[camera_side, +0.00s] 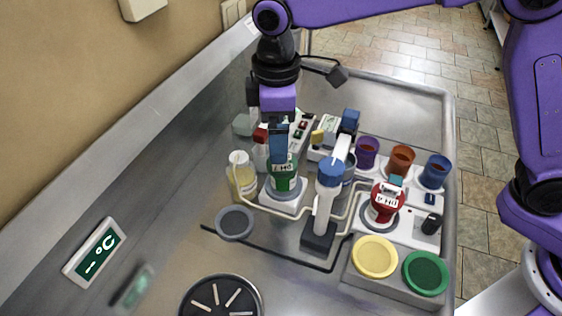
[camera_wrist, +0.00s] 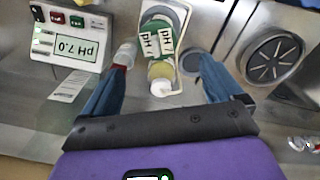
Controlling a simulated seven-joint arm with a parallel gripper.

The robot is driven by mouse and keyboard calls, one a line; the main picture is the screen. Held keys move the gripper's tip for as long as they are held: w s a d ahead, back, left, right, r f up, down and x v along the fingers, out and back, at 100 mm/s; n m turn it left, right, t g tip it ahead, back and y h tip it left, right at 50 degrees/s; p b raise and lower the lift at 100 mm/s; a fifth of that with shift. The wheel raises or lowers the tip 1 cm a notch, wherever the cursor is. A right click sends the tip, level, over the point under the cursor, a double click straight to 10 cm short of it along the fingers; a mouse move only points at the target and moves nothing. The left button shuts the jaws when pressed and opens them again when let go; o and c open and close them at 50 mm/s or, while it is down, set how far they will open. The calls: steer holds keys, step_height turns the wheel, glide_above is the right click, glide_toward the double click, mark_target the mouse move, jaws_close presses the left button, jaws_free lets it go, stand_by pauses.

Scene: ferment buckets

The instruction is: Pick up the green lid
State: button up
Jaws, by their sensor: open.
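The green lid (camera_side: 426,273) is a round, shallow disc in the side view. It lies on a grey block at the front right, beside a yellow lid (camera_side: 375,257). My gripper (camera_side: 279,155) is up and to the left of it, over the pH station, with a clear distance between them. In the wrist view my gripper (camera_wrist: 165,70) shows two blue fingers spread apart. A green container with pH labels (camera_wrist: 158,42) shows between and beyond them. I cannot tell whether the fingers touch it. The green lid is not visible in the wrist view.
A blue-capped white probe (camera_side: 329,190) stands between my gripper and the lids. A red container (camera_side: 384,205) stands behind the lids. Purple, orange and blue cups (camera_side: 401,160) line the right side. A black round drain (camera_side: 221,298) is at the front.

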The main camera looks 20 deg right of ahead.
mark_target(282, 172)
steer(key=shift+a+f, duration=0.1)
steer(key=shift+f, duration=3.3)
steer(key=c, duration=1.2)
steer(key=shift+r, duration=0.1)
